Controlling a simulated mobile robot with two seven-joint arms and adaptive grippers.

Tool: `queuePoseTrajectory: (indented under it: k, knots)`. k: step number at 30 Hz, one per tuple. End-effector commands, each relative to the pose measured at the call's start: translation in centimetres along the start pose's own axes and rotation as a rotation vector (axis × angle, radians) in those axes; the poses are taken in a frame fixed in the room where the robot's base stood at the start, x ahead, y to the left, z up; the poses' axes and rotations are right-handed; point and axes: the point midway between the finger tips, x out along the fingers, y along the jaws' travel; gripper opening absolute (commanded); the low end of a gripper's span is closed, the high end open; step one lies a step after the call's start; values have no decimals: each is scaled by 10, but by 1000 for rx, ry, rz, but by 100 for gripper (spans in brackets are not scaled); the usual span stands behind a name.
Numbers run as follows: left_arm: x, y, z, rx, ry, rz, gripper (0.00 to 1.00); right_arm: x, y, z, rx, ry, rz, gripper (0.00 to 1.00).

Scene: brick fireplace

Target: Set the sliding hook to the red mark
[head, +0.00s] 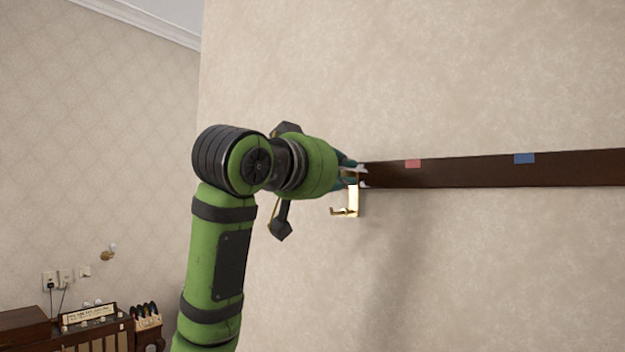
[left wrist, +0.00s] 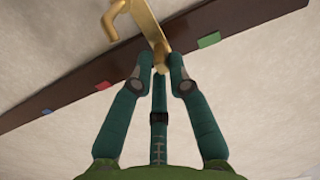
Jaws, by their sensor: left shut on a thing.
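The brass sliding hook (head: 352,200) hangs on a dark wooden rail (head: 460,173) fixed to the wall. My left gripper (head: 358,175) is shut on the hook at the rail's visible left part. In the left wrist view the gripper's teal fingers (left wrist: 161,68) close on the hook's brass plate (left wrist: 150,30). The red mark (head: 412,163) is on the rail's upper edge, a short way right of the hook. It also shows in the left wrist view (left wrist: 103,86), left of the fingers. My right gripper is not in view.
A blue mark (head: 524,158) lies farther right on the rail. A green mark (left wrist: 208,40) shows on the other side of the hook. The wall around the rail is bare. A radio (head: 90,325) and other items stand low at the left.

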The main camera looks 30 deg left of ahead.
Motion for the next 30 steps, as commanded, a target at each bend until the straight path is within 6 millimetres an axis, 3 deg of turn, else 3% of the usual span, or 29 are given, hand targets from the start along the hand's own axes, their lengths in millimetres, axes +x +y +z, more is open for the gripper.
queuePoseTrajectory:
  k: [1, 3, 9, 21, 22, 23, 30]
  knots:
    - [0, 21, 1, 10, 6, 10, 0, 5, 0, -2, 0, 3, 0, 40]
    - [-1, 42, 1, 10, 6, 10, 0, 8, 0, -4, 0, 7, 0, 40]
    - [-1, 81, 0, 7, 6, 7, 0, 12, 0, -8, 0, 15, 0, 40]
    - [-1, 89, -2, 5, 8, 3, 0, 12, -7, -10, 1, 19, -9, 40]
    - [-1, 89, -2, 5, 8, 3, 22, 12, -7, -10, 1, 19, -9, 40]
    - [-1, 89, -2, 5, 8, 3, 34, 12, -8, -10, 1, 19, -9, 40]
    - [-1, 88, 0, 4, 3, 2, 35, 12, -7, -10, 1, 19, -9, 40]
